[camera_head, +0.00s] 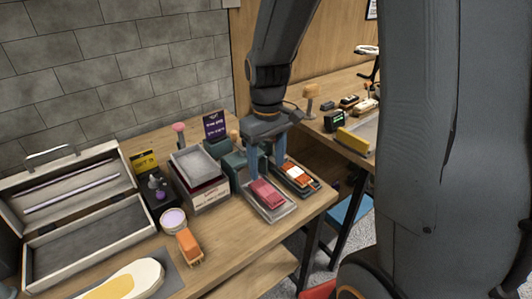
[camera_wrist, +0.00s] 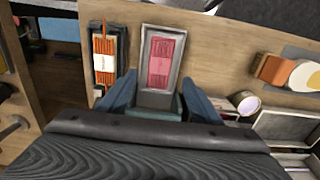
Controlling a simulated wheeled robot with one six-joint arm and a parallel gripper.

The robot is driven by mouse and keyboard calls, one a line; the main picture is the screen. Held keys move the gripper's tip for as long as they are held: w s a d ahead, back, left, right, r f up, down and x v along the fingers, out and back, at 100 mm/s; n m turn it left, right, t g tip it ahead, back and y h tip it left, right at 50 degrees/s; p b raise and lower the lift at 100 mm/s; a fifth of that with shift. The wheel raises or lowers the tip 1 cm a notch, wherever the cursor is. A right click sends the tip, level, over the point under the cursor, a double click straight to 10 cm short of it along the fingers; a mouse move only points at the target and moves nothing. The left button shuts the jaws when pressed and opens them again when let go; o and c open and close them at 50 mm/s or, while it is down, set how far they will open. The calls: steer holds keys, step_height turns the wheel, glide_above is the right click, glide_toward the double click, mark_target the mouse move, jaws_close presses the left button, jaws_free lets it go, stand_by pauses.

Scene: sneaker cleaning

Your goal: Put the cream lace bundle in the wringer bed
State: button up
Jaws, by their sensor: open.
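In the wrist view, my gripper (camera_wrist: 160,82) has one blue finger on each side of that bed (camera_wrist: 146,98). A red-pink lace bundle (camera_head: 266,192) lies in the bed; it also shows in the wrist view (camera_wrist: 162,62). A small cream piece (camera_head: 365,106) on the far right table may be the cream lace bundle, but it is too small to be sure.
An orange bundle with a pale band (camera_head: 296,173) lies on a dark tray beside the bed. An orange-headed brush (camera_head: 188,244), a round tin (camera_head: 173,221), stacked grey trays (camera_head: 199,167) and an open case (camera_head: 85,241) stand to the left. A gap separates the two tables.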

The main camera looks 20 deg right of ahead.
steer(key=s+m+t, duration=0.1)
steer(key=s+m, duration=0.2)
steer(key=s, duration=0.6)
steer(key=shift+s+a+f+m, duration=0.15)
steer(key=shift+f+m, duration=0.15)
